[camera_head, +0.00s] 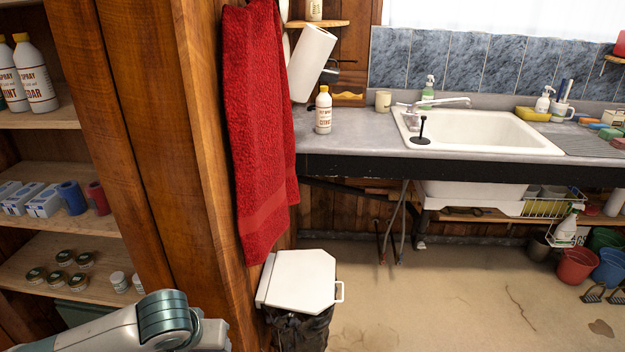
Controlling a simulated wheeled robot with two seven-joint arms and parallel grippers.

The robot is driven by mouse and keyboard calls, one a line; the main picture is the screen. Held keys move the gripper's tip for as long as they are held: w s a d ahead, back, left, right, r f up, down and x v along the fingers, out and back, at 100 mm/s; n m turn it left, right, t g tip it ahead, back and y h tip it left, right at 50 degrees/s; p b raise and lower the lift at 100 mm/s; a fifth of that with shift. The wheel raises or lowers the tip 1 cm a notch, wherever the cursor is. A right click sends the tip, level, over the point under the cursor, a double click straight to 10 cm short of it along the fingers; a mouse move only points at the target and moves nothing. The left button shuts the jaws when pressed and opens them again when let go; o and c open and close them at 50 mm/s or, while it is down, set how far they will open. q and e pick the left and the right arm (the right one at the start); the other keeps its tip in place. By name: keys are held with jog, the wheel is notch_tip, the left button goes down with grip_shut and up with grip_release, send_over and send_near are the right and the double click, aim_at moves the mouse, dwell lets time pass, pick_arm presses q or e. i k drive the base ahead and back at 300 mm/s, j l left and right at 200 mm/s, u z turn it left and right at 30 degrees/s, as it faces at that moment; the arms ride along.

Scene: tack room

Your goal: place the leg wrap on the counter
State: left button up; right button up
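A blue roll (72,198) and a dark red roll (98,197), which look like leg wraps, stand side by side on the middle shelf at the left. The grey counter (355,137) runs along the back wall from the centre to the right, with a bare stretch left of the sink. A part of my arm shows at the bottom left, below the shelves. Neither of my grippers is in view, so I cannot see whether they hold anything.
A wooden post (150,130) with a red towel (258,125) stands between shelves and counter. A white-lidded bin (300,278) stands below the towel. A spray bottle (323,112) and sink (490,130) occupy the counter. Buckets (575,266) stand at right; the middle floor is clear.

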aim_at(355, 134)
jog(key=i+l+u, duration=0.15)
jog(key=i+l, duration=0.15)
jog(key=l, duration=0.3)
jog(key=i+l+u, duration=0.1)
jog(key=i+l, duration=0.15)
jog(key=l, duration=0.35)
jog(key=i+l+u, duration=0.15)
jog(key=l, duration=0.5)
jog(key=i+l+u, duration=0.15)
jog(key=i+l, duration=0.15)
jog(key=l, duration=0.4)
jog(key=i+l+u, duration=0.1)
jog(key=l, duration=0.55)
jog(key=i+l+u, duration=0.15)
jog(key=l, duration=0.55)
jog(key=i+l+u, duration=0.1)
jog(key=l, duration=0.65)
jog(key=i+l+u, duration=0.15)
jog(key=l, duration=0.55)
